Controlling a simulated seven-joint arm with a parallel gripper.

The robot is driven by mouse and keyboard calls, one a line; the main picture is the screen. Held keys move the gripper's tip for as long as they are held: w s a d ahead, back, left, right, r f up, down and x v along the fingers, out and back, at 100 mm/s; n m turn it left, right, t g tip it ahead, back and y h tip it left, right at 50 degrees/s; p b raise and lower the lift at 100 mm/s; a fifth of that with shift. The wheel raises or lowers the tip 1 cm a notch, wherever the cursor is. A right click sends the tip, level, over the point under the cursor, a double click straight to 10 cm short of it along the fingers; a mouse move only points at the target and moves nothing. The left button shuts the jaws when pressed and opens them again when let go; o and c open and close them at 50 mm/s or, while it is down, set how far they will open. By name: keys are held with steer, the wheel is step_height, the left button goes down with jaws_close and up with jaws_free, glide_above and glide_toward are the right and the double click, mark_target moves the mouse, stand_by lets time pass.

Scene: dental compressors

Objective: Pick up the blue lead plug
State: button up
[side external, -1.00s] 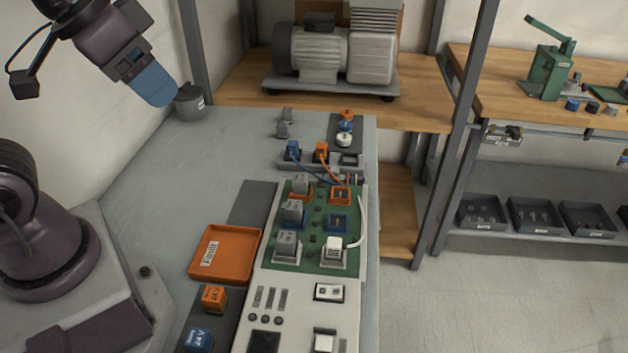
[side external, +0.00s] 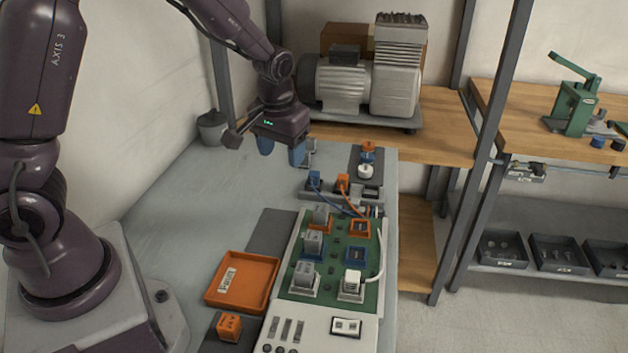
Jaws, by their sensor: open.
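The blue lead plug (side external: 315,178) stands in the grey holder at the back of the bench, left of the orange lead plug (side external: 343,182). A dark blue lead runs from it toward the green board (side external: 335,262). An empty blue socket frame (side external: 355,257) is on that board. My gripper (side external: 282,156) points down with two blue fingers apart and nothing seen between them. It is above the back of the bench, up and left of the blue plug and apart from it. It hides part of the small grey pieces behind it.
An orange tray (side external: 243,281) lies left of the board, with an orange block (side external: 229,326) in front of it. Grey relay blocks stand on the board. A compressor (side external: 345,85) sits on the wooden shelf behind my gripper.

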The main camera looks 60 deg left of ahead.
steer(key=w+a+f+n+y, duration=0.1)
steer(key=w+a+f+n, duration=0.1)
steer(key=w+a+f, duration=0.15)
steer(key=n+t, duration=0.2)
glide_toward(314, 174)
steer(key=shift+y, duration=0.4)
steer(key=x, duration=0.4)
steer(key=shift+s+d+f, duration=0.1)
steer(key=shift+s+f, duration=0.1)
steer(key=shift+f, duration=0.25)
steer(key=shift+w+x, duration=0.1)
steer(key=shift+x, duration=1.25)
steer(key=shift+w+x, duration=0.15)
steer(key=shift+x, duration=1.15)
steer(key=shift+d, duration=0.2)
steer(key=c, duration=1)
